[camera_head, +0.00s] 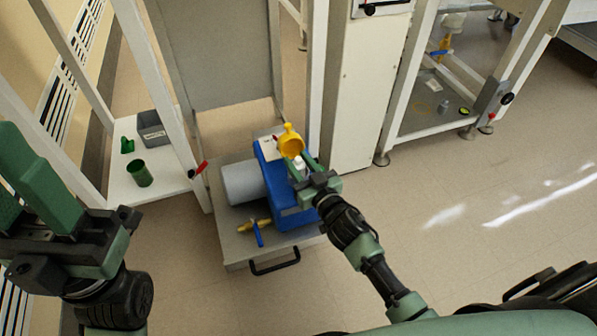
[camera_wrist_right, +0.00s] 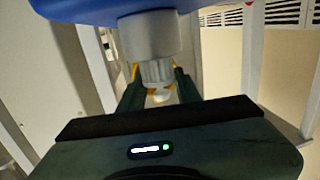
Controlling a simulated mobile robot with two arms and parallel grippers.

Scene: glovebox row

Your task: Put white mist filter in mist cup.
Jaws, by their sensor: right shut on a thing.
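A yellow cup (camera_head: 291,143) with a small nub sits at the fingertips of my right gripper (camera_head: 304,162), above the blue machine (camera_head: 283,195). I take it for the mist cup. The right gripper is shut on it; yellow edges (camera_wrist_right: 136,72) show by its fingertips in the right wrist view. A pale ribbed piece (camera_wrist_right: 157,72) on a grey-white cylinder (camera_wrist_right: 150,36) lies in front of the cup there; it may be the white filter, but I cannot tell. A small white part (camera_head: 302,163) shows between the fingers. My left gripper (camera_head: 30,165) is at the left, partly cut off.
The machine, with a grey cylinder (camera_head: 243,183) and a yellow-blue valve (camera_head: 256,229), stands on a platform (camera_head: 231,220). A green cup (camera_head: 139,173), a green piece (camera_head: 127,146) and a grey bin (camera_head: 152,130) are on the left shelf. White frame posts stand close by. The right floor is open.

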